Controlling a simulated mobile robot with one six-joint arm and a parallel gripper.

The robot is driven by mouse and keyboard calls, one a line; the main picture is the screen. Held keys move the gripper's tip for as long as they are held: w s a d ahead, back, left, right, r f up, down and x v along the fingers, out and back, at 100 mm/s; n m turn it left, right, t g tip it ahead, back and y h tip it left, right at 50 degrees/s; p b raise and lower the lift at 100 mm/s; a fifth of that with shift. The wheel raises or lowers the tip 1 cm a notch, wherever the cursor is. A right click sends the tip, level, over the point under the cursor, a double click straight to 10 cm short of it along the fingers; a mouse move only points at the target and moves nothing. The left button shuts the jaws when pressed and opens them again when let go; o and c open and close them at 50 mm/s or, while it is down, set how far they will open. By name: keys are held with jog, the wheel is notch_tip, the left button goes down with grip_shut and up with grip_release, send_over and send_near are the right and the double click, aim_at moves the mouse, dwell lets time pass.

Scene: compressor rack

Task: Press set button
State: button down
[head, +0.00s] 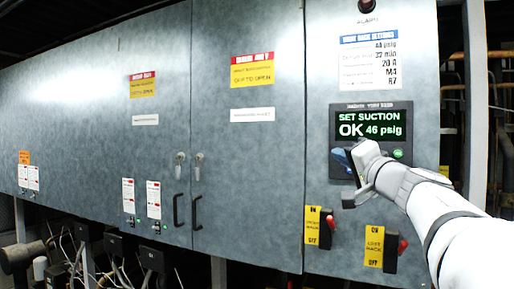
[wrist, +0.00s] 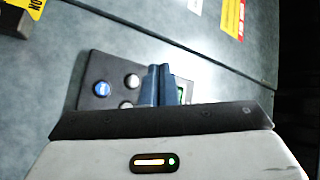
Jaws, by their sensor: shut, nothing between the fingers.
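The dark control panel (head: 371,112) on the right cabinet has a lit display (head: 371,125) reading "SET SUCTION OK 46 psig". A round green button (head: 397,153) shows at its lower right. My gripper (head: 343,158) is shut and empty, with blue fingertips at the panel's lower left; it hides the lower part of the panel. In the wrist view the closed fingers (wrist: 157,84) lie over the panel (wrist: 88,72), beside a blue button (wrist: 102,88) and two grey buttons (wrist: 132,80). A strip of the green display shows right of the fingers. I cannot tell whether the fingertips touch anything.
A settings label (head: 369,63) is above. Cabinet doors with black handles (head: 196,212) stand to the left. Pipes lie beyond the right edge.

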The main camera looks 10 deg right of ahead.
jog(key=shift+w+d+p, duration=0.2)
jog(key=shift+w+d, duration=0.35)
jog(key=shift+w, duration=0.25)
jog(key=shift+w+d+p, duration=0.15)
jog(key=shift+w+d, duration=0.45)
jog(key=shift+w, duration=0.25)
jog(key=shift+w+d+p, duration=0.2)
jog(key=shift+w+d, duration=0.35)
jog(key=shift+w, duration=0.25)
jog(key=shift+w, duration=0.1)
jog(key=shift+w+d+b, duration=0.25)
jog(key=shift+w+b, duration=0.1)
jog(key=shift+b, duration=0.05)
jog(key=shift+w+d, duration=0.2)
jog(key=shift+w, duration=0.1)
dwell(0.7)
jog(key=shift+b, duration=0.4)
jog(key=shift+s+a+b, duration=0.4)
jog(key=shift+s+b, duration=0.2)
jog(key=shift+b, duration=0.05)
